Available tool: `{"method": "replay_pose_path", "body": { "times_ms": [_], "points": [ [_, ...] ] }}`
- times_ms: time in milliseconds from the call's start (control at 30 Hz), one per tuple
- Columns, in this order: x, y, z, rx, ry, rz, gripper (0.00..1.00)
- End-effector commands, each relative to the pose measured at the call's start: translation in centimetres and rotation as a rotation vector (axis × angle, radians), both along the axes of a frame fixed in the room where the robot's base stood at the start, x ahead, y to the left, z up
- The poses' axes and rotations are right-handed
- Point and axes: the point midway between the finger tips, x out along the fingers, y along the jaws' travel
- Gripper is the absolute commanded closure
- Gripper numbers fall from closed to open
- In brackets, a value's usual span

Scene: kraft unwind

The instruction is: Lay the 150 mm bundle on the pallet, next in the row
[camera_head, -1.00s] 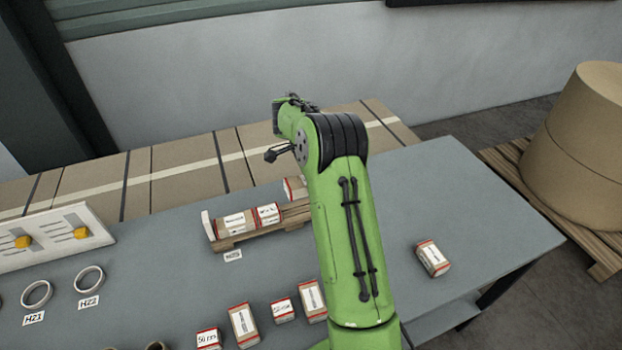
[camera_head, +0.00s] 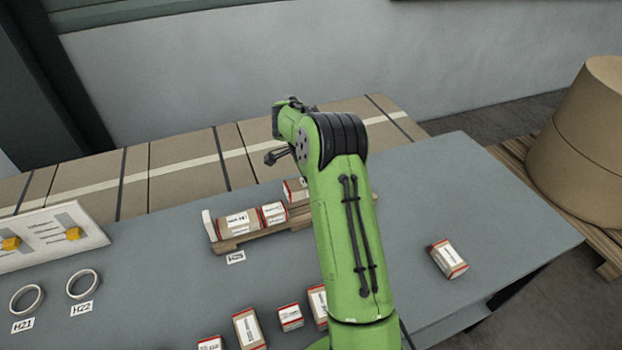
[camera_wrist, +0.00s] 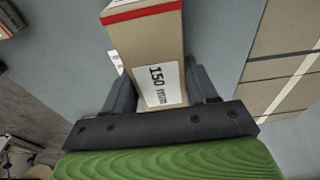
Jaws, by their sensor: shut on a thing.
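The 150 mm bundle (camera_wrist: 150,45), a brown block with a red band and a white label, is between the fingers of my gripper (camera_wrist: 160,90) in the wrist view, and the gripper is shut on it. The wooden pallet (camera_head: 232,246) stands on the grey table in the head view. Two bundles lie end to end on its left part: a longer one (camera_head: 238,222) and a shorter one (camera_head: 273,213). Another bundle end (camera_head: 295,190) shows beside my arm at the pallet, probably the held one.
Several bundles stand at the front of the table, including a tall one (camera_head: 248,328). A lone bundle (camera_head: 449,259) lies to the right. Two rings (camera_head: 83,284) and a white board (camera_head: 50,238) are at left.

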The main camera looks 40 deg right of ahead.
Motion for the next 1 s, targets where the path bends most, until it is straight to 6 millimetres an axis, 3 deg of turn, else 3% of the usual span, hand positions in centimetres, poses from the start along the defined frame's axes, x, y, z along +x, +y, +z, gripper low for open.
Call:
{"method": "replay_pose_path", "body": {
  "times_ms": [33,200,700,1000],
  "points": [
    [0.0,0.0,-1.1,0.000,0.001,0.000,0.94],
    [0.0,0.0,-2.4,0.000,0.001,0.000,0.94],
    [0.0,0.1,-1.7,-0.001,0.003,0.001,0.94],
    [0.0,0.1,-3.3,0.000,0.001,0.000,0.94]
  ]
}}
